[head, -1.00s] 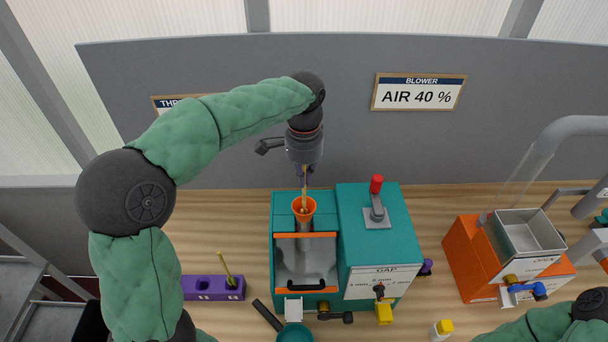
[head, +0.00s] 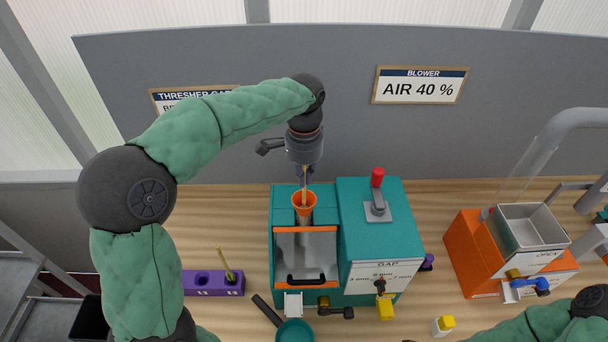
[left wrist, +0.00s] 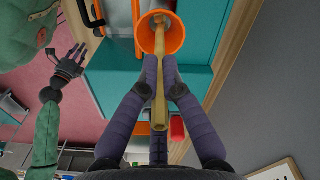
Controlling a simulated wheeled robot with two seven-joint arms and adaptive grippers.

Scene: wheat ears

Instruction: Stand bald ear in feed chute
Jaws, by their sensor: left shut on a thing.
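My left gripper (head: 304,178) points straight down above the feed chute's orange funnel (head: 304,208). It is shut on a slim straw-coloured ear (left wrist: 160,95), whose stem runs between the fingers. The ear is roughly upright and its far end reaches into the funnel mouth; how deep is hidden. No long awns show on it, though it is small in the head view. My right gripper (left wrist: 70,66) shows small in the left wrist view, empty, with fingers apart. In the head view only part of the right arm shows, at bottom right.
The teal thresher (head: 374,245) carries the funnel and a red-knobbed lever (head: 377,195). A purple rack (head: 200,286) at left holds another ear (head: 225,262). A green scoop (head: 294,332) lies in front. An orange blower unit (head: 470,255) stands at right.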

